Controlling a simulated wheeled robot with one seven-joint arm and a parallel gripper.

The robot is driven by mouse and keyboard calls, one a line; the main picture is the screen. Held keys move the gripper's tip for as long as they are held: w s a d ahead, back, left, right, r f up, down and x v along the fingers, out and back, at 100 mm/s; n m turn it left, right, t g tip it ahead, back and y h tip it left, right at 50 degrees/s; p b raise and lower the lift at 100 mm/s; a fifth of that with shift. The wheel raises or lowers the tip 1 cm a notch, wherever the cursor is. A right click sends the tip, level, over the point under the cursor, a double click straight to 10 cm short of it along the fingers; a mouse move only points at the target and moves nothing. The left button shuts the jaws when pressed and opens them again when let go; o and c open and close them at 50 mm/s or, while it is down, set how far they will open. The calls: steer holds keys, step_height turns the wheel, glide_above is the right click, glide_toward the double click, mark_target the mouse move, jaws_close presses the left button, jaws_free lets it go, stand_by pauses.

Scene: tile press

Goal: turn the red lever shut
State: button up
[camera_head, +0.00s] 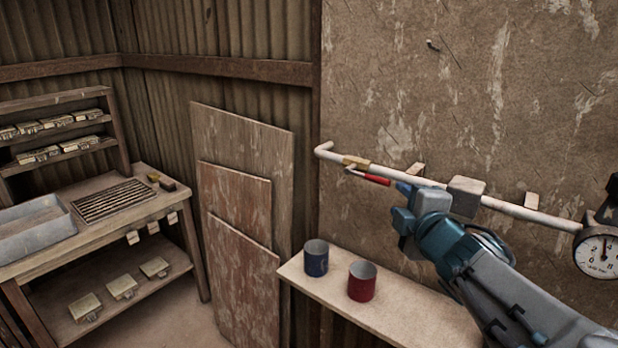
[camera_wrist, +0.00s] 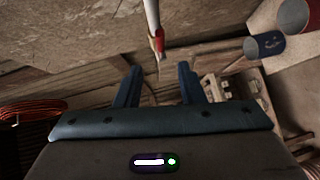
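The red lever (camera_head: 376,180) sits below a brass valve (camera_head: 355,162) near the left end of a white wall pipe (camera_head: 510,208). It lies roughly along the pipe, its red grip pointing right and slightly down. My gripper (camera_head: 404,202) is just right of the lever's tip. In the wrist view the red lever (camera_wrist: 159,45) appears ahead of my gripper (camera_wrist: 157,72), lined up with the gap between the two spread fingers. The gap is empty, and I see no finger touching the lever.
A blue cup (camera_head: 316,258) and a red cup (camera_head: 362,281) stand on a narrow shelf (camera_head: 420,318) below the pipe. A pressure gauge (camera_head: 598,256) is at the far right. Boards (camera_head: 243,150) lean on the wall left. A workbench (camera_head: 100,229) stands further left.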

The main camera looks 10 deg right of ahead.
mark_target(380, 182)
steer(key=w, duration=0.4)
steer(key=w+d+f, duration=0.1)
steer(key=w, duration=0.7)
steer(key=shift+w+d+f, duration=0.25)
steer(key=shift+w+f, duration=0.1)
steer(key=shift+f, duration=0.05)
